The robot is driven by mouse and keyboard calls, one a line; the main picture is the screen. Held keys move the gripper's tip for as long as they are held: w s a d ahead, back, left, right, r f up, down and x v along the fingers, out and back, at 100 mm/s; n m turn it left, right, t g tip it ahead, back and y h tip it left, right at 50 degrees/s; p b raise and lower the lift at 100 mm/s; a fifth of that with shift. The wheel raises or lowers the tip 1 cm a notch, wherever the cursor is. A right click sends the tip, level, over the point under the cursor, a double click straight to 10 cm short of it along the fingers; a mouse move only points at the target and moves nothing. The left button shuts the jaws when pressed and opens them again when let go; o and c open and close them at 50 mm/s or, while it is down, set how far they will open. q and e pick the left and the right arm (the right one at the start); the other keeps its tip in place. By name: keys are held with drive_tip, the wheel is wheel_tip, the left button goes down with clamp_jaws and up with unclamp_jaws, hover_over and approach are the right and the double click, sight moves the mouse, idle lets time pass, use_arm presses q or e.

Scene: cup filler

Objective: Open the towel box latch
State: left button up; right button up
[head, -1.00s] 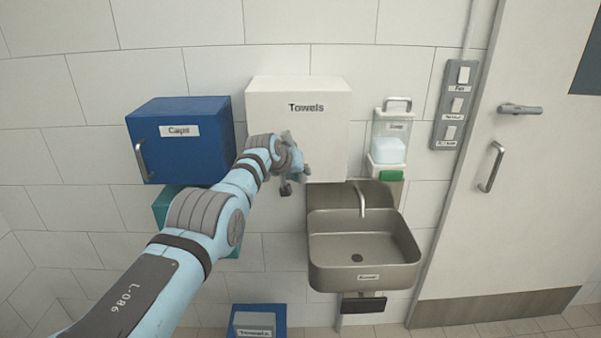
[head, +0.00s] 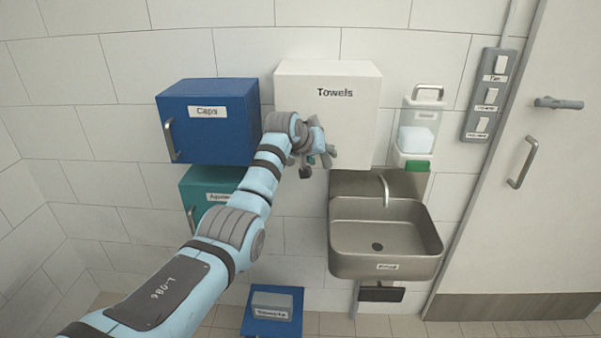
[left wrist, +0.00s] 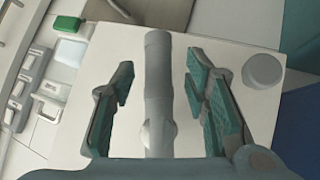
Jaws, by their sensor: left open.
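The white towel box (head: 350,120), labelled "Towels", is fixed to the tiled wall in the middle of the head view. Its pale face (left wrist: 90,115) fills much of the left wrist view. My left gripper (head: 318,162) is at the box's lower left front, its fingers spread. In the left wrist view a grey bar (left wrist: 157,90), perhaps the latch, lies between the open fingers, with a gap on each side. A round grey knob (left wrist: 263,70) is on the face, right of the fingers. In the head view my gripper and wrist hide the box's lower left part. My right gripper is not in view.
A blue "Caps" box (head: 205,140) and a teal box (head: 198,186) are left of the towel box. A sink (head: 386,262) with a tap is below it. A soap dispenser (head: 418,130), switches (head: 487,110) and a door (head: 560,200) are to the right. A blue bin (head: 258,325) stands below.

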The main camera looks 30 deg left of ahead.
use_arm(q)
drive_tip(key=s, duration=1.2)
drive_tip(key=shift+a, duration=0.3)
drive_tip(key=shift+r, duration=0.1)
